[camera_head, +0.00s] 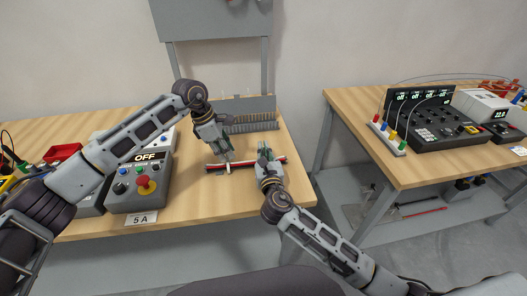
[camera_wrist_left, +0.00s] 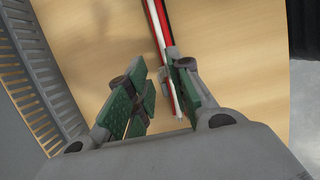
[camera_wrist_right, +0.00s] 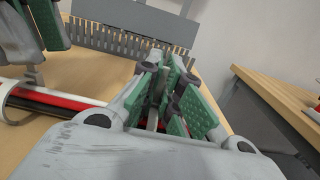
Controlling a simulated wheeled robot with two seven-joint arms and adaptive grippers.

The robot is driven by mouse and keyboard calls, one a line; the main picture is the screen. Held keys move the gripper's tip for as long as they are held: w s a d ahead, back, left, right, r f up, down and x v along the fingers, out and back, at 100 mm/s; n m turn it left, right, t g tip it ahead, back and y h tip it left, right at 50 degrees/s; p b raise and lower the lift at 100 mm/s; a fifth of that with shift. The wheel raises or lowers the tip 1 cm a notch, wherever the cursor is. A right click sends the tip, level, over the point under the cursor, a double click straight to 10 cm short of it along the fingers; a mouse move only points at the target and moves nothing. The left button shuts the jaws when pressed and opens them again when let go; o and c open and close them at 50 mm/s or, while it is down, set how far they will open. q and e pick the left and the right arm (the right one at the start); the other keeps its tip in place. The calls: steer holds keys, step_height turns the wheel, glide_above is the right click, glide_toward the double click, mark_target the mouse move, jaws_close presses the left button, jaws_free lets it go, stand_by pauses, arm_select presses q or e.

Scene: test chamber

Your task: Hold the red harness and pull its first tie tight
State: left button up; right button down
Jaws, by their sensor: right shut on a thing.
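The red harness (camera_head: 243,163), a thin bundle of red, white and dark wires, lies across the wooden table near its front right. It also shows in the left wrist view (camera_wrist_left: 168,30) and the right wrist view (camera_wrist_right: 62,99). My right gripper (camera_head: 265,156) is shut on the harness toward its right end; its fingers hide that part. A pale tie (camera_wrist_right: 10,103) loops around the harness at the left of the right wrist view.
A grey slotted rack (camera_head: 252,123) stands behind the harness. A control box with a red knob (camera_head: 146,186) stands to the left. A second table (camera_head: 365,113) with instruments stands across a gap at right. Bare wood (camera_head: 215,200) lies in front of the harness.

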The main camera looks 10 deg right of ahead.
arm_select(q)
steer(key=shift+d+f, duration=0.2)
steer(key=shift+f, duration=0.35)
steer(key=shift+c, duration=0.4)
jaws_close()
